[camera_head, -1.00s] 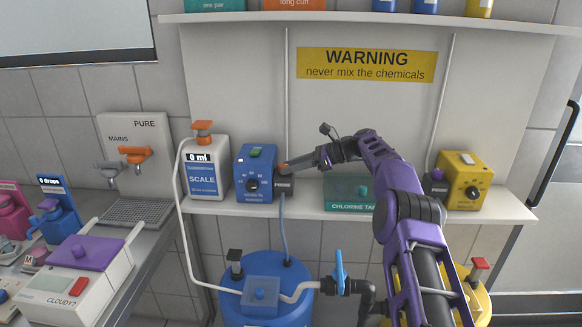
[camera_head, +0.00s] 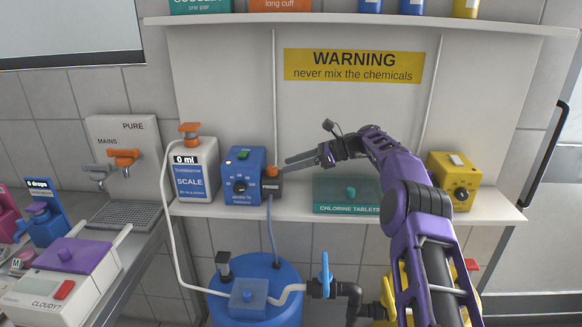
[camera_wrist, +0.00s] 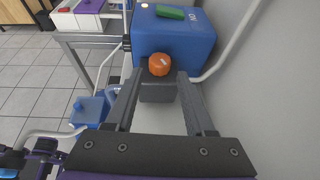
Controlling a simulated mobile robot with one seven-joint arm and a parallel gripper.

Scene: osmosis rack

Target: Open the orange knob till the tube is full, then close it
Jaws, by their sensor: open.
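An orange knob (camera_head: 271,171) sits on top of a dark block (camera_head: 272,187) at the right side of the blue dosing box (camera_head: 240,174). In the wrist view the knob (camera_wrist: 159,64) shows between and just beyond my fingertips. My gripper (camera_head: 288,164) is open and empty, just right of the knob and apart from it. A thin bluish tube (camera_head: 271,228) runs from the block down to the blue barrel (camera_head: 258,272). I cannot tell how full the tube is.
The white scale container (camera_head: 193,172), reading 0 ml, stands left of the blue box. A green chlorine tablets box (camera_head: 345,195) and a yellow box (camera_head: 455,182) stand to the right on the shelf. The wall is close behind.

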